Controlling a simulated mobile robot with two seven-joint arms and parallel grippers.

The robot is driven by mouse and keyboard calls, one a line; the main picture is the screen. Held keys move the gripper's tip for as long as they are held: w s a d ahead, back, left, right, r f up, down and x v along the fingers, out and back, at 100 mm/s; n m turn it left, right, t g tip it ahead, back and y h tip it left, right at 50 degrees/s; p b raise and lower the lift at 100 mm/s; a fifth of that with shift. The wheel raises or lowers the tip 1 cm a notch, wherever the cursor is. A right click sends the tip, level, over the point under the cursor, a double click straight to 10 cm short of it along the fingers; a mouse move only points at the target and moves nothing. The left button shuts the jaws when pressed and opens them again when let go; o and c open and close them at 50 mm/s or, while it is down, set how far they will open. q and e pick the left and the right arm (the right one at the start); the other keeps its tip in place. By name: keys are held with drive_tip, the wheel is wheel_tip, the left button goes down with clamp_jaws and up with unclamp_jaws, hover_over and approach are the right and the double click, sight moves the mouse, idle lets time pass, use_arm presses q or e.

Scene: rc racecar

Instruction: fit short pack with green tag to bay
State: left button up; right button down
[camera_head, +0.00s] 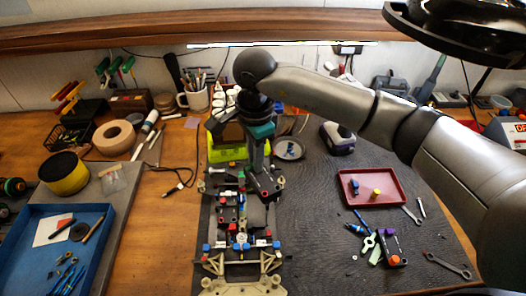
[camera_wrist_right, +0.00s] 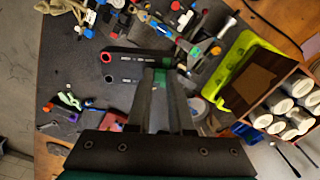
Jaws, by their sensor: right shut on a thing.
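My right gripper (camera_head: 261,172) reaches down over the far part of the RC car chassis (camera_head: 241,243). In the right wrist view the gripper (camera_wrist_right: 163,78) is shut on a dark pack (camera_wrist_right: 128,77) with a green tag between the fingertips. The pack has a round reddish end at its left. My left gripper is not in view.
A lime-green tray (camera_head: 226,152) stands just beyond the chassis. A red tray (camera_head: 372,187) with small parts lies to the right, with loose tools and an orange-ended black part (camera_head: 392,252) nearer. A blue tray (camera_head: 30,232) is at the left. Bare mat lies right of the chassis.

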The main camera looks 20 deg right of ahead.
drive_tip(key=f+m, duration=0.1)
drive_tip(key=m, duration=0.1)
drive_tip(key=f+m+p, duration=0.1)
drive_tip(key=f+m, duration=0.1)
drive_tip(key=shift+w+f, duration=0.1)
drive_tip(key=shift+w, duration=0.25)
drive_tip(key=shift+w+f+m, duration=0.1)
drive_tip(key=shift+f+m, duration=0.2)
drive_tip(key=shift+m, duration=0.1)
drive_tip(key=shift+f, duration=0.2)
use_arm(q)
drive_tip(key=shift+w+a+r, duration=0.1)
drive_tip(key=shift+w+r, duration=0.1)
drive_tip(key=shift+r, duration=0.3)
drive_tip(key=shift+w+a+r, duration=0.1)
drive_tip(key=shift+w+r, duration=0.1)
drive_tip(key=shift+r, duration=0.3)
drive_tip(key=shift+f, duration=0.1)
use_arm(e)
drive_tip(key=shift+w, duration=0.1)
use_arm(q)
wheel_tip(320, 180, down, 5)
drive_tip(key=b, duration=0.5)
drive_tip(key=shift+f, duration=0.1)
use_arm(e)
wheel_tip(320, 180, down, 6)
drive_tip(key=shift+r, duration=0.1)
